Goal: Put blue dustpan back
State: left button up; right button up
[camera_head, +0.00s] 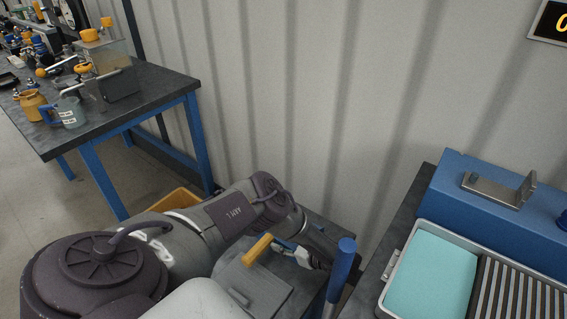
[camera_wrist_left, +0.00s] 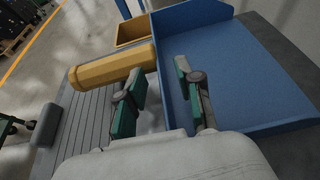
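The blue dustpan (camera_wrist_left: 245,75) fills the right half of the left wrist view, its flat floor and raised walls showing. In the head view my left arm hides most of it. My left gripper (camera_wrist_left: 165,92) has its two green-padded fingers apart, around the near-left edge of the dustpan; I cannot tell whether they touch it. In the head view the left gripper (camera_head: 305,257) is small and partly hidden by the wrist. An upright blue handle (camera_head: 341,270) stands right of it; I cannot tell whether it belongs to the dustpan. My right gripper is not in view.
A yellow handle (camera_wrist_left: 112,68) lies over a grey ribbed panel (camera_wrist_left: 85,125), left of the dustpan. A yellow bin (camera_wrist_left: 132,30) stands beyond. A tray (camera_head: 432,272) and blue box (camera_head: 460,195) are at right. A cluttered table (camera_head: 150,95) stands at back left.

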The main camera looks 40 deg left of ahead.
pick_arm(q)
notch_tip(320, 180, up, 10)
dwell(0.6)
jog(key=shift+a, duration=0.1)
